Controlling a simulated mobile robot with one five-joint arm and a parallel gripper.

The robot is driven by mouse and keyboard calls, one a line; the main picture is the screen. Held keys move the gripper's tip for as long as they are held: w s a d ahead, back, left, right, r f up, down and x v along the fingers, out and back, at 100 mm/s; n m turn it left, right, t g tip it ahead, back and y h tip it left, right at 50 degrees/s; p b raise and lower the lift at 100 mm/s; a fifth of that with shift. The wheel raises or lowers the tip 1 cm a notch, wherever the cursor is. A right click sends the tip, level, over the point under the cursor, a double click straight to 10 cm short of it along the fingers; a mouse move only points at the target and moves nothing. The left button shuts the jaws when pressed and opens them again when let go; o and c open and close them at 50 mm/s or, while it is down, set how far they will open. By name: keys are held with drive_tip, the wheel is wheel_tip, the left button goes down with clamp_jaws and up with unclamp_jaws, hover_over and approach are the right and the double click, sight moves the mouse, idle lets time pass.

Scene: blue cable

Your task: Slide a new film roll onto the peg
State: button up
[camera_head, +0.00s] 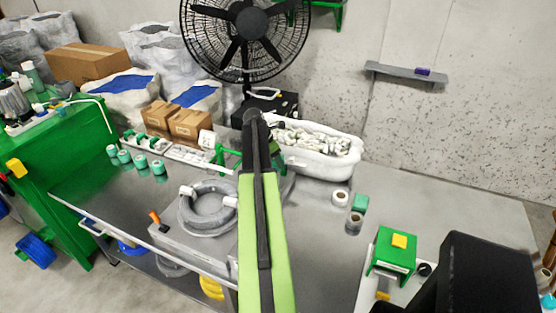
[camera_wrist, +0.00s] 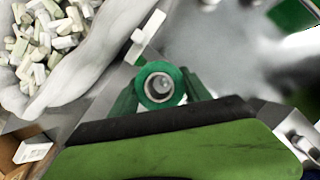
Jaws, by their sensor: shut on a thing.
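A green roll (camera_wrist: 144,82) with a pale, hollow core shows end-on in the middle of the wrist view. My gripper (camera_wrist: 160,100) is shut on it, with a green finger on each side. Something grey and round shows inside the core; I cannot tell whether it is a peg. Several other green rolls (camera_head: 140,161) stand on the table at the left. I cannot make out the peg clearly in either view.
A green frame (camera_head: 228,156) stands just left of my arm. A white bin (camera_head: 318,165) of pale pieces is behind; it also shows in the wrist view (camera_wrist: 75,75). A coiled grey hose (camera_head: 188,217) lies left.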

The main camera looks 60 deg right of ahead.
drive_tip(key=shift+f+b, duration=2.15)
drive_tip(key=shift+f, duration=0.35)
drive_tip(key=shift+f+b, duration=0.5)
drive_tip(key=shift+f, duration=0.1)
drive_tip(key=shift+f+b, duration=0.6)
drive_tip(key=shift+b, duration=0.1)
drive_tip(key=shift+f, duration=0.1)
drive_tip(key=shift+f+b, duration=0.75)
drive_tip(key=shift+b, duration=0.1)
drive_tip(key=shift+f, duration=0.15)
